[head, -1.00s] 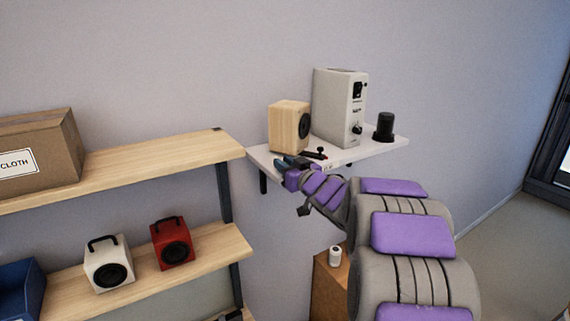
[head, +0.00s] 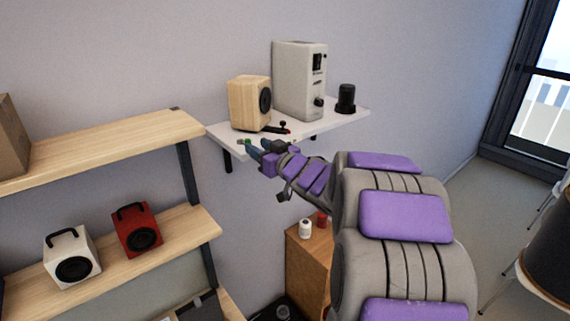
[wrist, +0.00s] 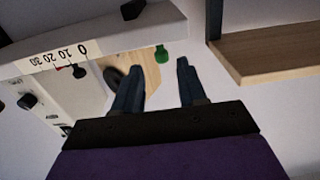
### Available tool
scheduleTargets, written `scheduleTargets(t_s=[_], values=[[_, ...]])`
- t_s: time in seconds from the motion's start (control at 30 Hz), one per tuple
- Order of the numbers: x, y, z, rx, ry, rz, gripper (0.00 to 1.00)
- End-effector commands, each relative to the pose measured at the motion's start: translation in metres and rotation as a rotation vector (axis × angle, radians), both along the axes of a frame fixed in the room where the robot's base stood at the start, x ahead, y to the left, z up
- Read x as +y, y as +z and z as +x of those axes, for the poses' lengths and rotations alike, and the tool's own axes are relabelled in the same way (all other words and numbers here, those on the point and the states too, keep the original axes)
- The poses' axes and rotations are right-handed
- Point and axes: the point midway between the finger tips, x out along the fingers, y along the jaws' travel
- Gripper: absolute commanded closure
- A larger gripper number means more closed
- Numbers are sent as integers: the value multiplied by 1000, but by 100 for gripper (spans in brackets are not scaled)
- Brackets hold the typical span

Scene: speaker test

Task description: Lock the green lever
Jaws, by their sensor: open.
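The small green lever (head: 246,141) is at the front left part of the white wall shelf (head: 352,117). In the wrist view the green lever (wrist: 162,54) shows at the shelf's edge, between and just beyond my fingertips. My gripper (head: 257,146) is at the shelf's front edge, close to the lever. In the wrist view my gripper (wrist: 160,66) is open, its two blue-grey fingers apart with nothing held. I cannot tell whether a finger touches the lever. The lever's base is hard to make out.
A wooden speaker (head: 250,103), a grey amplifier box (head: 300,80) and a black cylinder (head: 346,98) stand on the shelf. A dark lever with a black knob (head: 283,125) lies near them. A numbered scale (wrist: 65,53) runs along the edge. A wooden rack (head: 100,147) is at left.

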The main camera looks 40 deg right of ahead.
Motion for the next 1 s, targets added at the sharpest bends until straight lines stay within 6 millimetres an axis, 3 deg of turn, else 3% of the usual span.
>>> scheduleTargets(t_s=[0.2, 0.5, 0.7, 1.0], values=[[-5, -1, -48, 1, -5, 0, 59], [-8, -1, -96, 1, -4, 0, 59], [-8, -2, -111, 2, -2, 0, 59], [-8, -2, -114, 2, -1, 0, 59]])
